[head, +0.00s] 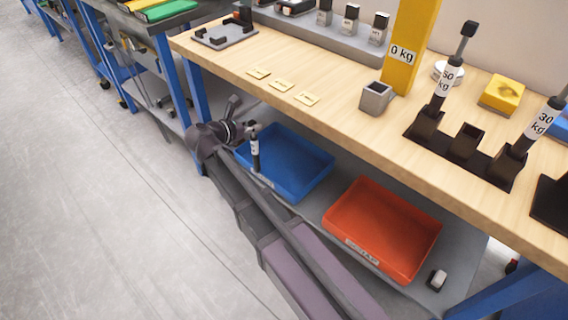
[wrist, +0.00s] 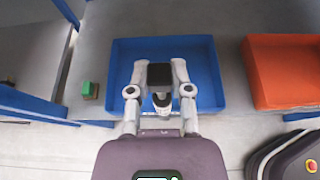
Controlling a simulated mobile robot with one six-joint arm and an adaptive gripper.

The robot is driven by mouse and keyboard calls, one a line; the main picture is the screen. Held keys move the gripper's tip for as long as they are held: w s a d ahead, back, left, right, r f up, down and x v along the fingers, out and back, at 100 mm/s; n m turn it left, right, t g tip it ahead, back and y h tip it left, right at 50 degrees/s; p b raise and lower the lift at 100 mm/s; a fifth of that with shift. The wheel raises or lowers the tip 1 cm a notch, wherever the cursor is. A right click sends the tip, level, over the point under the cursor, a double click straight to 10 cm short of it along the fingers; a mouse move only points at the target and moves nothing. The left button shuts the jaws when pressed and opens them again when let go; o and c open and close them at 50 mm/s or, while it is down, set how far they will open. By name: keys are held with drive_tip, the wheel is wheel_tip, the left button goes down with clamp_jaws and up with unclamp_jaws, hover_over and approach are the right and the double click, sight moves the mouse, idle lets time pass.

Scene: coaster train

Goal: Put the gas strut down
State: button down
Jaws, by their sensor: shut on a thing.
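My gripper (head: 252,127) is low at the front of the workbench, over the near left side of the blue bin (head: 312,155). It is shut on a gas strut (head: 255,150), dark with a white label band, which hangs roughly upright. In the wrist view the strut's black end (wrist: 159,75) sits between the two fingers (wrist: 159,68), with the blue bin (wrist: 205,75) behind. I cannot tell whether the strut touches the bin. Two other struts, marked 50 kg (head: 446,82) and 30 kg (head: 538,124), stand in a black rack (head: 480,165) on the bench.
A red bin (head: 385,225) with a front label stands right of the blue one on the lower shelf (head: 455,260); it also shows in the wrist view (wrist: 283,72). The wooden benchtop (head: 340,120) is above. A yellow column marked 0 kg (head: 408,45) and grey cup (head: 376,98) stand there.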

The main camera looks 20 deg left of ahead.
drive_tip(key=f+b+x, duration=0.1)
drive_tip(key=b+x, duration=0.4)
drive_tip(key=x, duration=0.6)
drive_tip(key=shift+s+a+f, duration=0.1)
drive_tip(key=shift+f+b+x, duration=0.25)
drive_tip(key=shift+b+x, duration=0.55)
drive_tip(key=shift+x, duration=0.4)
drive_tip(key=shift+f+b+x, duration=0.3)
drive_tip(key=shift+b+x, duration=0.45)
drive_tip(key=shift+x, duration=0.4)
drive_tip(key=shift+s+a, duration=0.15)
drive_tip(key=shift+f, duration=0.15)
